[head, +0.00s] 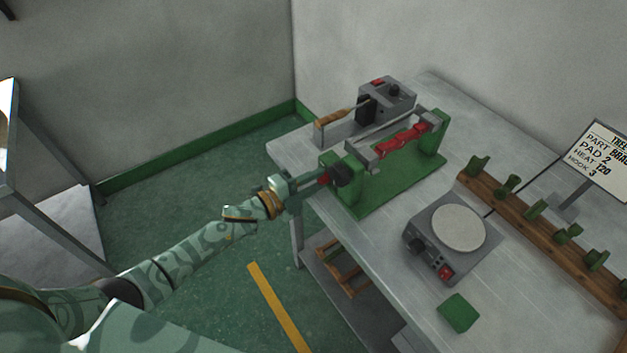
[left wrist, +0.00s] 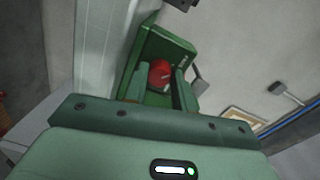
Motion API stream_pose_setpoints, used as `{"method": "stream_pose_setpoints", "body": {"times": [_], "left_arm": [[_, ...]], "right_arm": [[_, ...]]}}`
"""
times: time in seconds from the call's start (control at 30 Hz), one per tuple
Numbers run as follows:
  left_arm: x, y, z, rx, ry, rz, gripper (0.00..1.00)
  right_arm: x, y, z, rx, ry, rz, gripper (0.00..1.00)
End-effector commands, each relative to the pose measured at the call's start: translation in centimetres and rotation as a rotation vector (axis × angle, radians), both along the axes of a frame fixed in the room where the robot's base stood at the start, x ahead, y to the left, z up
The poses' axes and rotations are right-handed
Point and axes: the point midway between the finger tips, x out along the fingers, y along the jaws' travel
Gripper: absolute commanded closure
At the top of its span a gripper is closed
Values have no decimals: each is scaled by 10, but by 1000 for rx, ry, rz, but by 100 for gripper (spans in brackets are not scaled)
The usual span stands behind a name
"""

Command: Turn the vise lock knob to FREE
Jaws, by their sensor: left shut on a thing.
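The vise is a green fixture (head: 393,188) with two upright green ends on the grey table. A red part with several bulges (head: 404,141) lies between the ends. My left gripper (head: 322,178) reaches the vise's near-left end and is shut on the red lock knob. The knob (left wrist: 160,73) shows in the left wrist view between my fingers (left wrist: 161,88), against the green end plate, with a pale mark on its face. A dark round part (head: 343,174) sits beside it in the head view. I cannot read a FREE label. My right gripper is not in view.
A grey machine (head: 397,96) with a wooden-handled tool (head: 334,117) stands behind the vise. A hot plate (head: 452,237), a green block (head: 458,312), a wooden rack with green pegs (head: 540,238) and a sign (head: 601,160) occupy the right. Floor left of the table is clear.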

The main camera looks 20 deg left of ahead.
Motion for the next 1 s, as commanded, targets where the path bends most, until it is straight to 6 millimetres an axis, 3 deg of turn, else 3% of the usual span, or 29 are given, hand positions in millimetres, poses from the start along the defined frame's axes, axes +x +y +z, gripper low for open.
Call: {"method": "stream_pose_setpoints", "body": {"times": [0.27,0.3,0.37,0.77,1.0], "left_arm": [[0,1,-1,1,3,1,97],[0,1,-1,1,3,1,68],[0,1,-1,1,2,2,52],[-1,1,0,1,1,0,52],[-29,23,1,3,3,0,52]], "right_arm": [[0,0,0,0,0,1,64],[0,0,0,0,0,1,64],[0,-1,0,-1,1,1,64],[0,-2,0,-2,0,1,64],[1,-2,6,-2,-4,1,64]]}}
